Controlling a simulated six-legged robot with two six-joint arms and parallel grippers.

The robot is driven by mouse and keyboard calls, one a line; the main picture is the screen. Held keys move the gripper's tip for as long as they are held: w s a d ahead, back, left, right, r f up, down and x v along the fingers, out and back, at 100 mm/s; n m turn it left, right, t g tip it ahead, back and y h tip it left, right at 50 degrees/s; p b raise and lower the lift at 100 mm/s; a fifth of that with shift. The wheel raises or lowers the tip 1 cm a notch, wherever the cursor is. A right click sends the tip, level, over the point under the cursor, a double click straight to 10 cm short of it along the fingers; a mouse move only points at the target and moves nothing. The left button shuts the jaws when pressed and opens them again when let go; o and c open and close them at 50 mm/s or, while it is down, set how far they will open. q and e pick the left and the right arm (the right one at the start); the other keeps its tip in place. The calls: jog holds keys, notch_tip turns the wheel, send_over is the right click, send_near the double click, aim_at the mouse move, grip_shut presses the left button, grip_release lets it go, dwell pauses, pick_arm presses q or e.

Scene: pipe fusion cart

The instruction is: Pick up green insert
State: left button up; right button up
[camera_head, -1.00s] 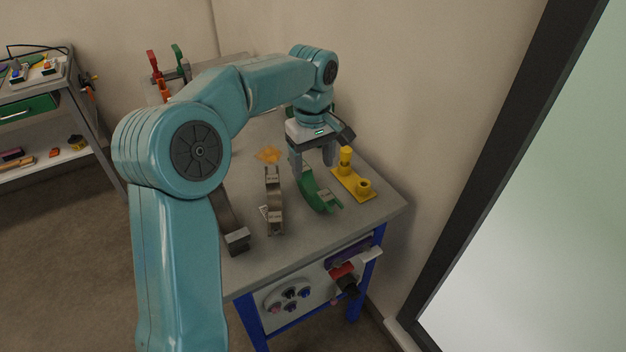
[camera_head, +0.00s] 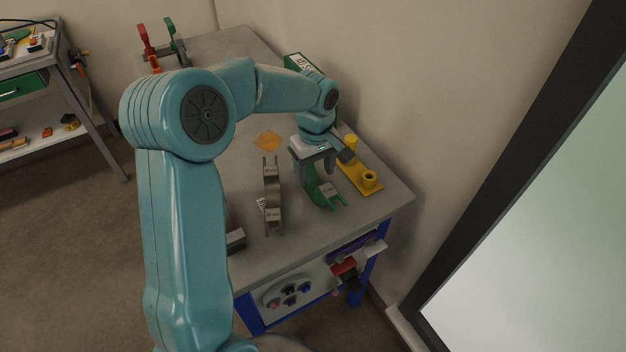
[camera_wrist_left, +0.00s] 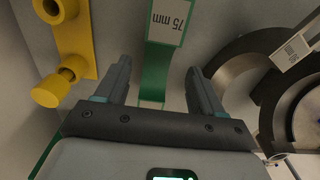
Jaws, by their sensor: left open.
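The green insert (camera_head: 325,193) is a curved half-ring piece lying on the grey table in the head view, right of a metal half-ring. In the left wrist view the green insert (camera_wrist_left: 156,72) shows as a green strip with a white label reading 75 mm. My left gripper (camera_head: 313,172) is right above the green insert, pointing down. In the left wrist view my left gripper (camera_wrist_left: 158,75) is open, with one finger on each side of the strip and gaps to both. Part of the insert is hidden behind the gripper in the head view. My right gripper is not in view.
A yellow holder (camera_head: 359,177) with two posts stands close right of the insert. A metal half-ring insert (camera_head: 272,195) stands to the left. An orange diamond mark (camera_head: 267,140) lies behind them. A grey wall runs close along the table's right side.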

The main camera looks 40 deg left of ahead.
aim_at(316, 185)
pick_arm(q)
jog(key=shift+w+d+f, duration=0.1)
jog(key=shift+w+f, duration=0.3)
jog(key=shift+f, duration=0.15)
jog(key=shift+d+f, duration=0.15)
jog(key=shift+f, duration=0.1)
jog(key=shift+s+f+p, duration=0.45)
jog(key=shift+s+f, duration=0.25)
jog(key=shift+f, duration=0.25)
jog(key=shift+w+a+f, duration=0.15)
jog(key=shift+w+f, duration=0.1)
jog(key=shift+f, duration=0.4)
jog(key=shift+w+a+f, duration=0.15)
jog(key=shift+w+f, duration=0.1)
jog(key=shift+f, duration=0.35)
jog(key=shift+w+d+f, duration=0.1)
jog(key=shift+w+f, duration=0.05)
jog(key=shift+w, duration=0.05)
jog(key=shift+s+d+r, duration=0.1)
jog(key=shift+s+r, duration=0.2)
jog(key=shift+s, duration=0.15)
jog(key=shift+c, duration=0.6)
jog(key=c, duration=0.5)
jog(key=shift+w+f, duration=0.15)
grip_shut()
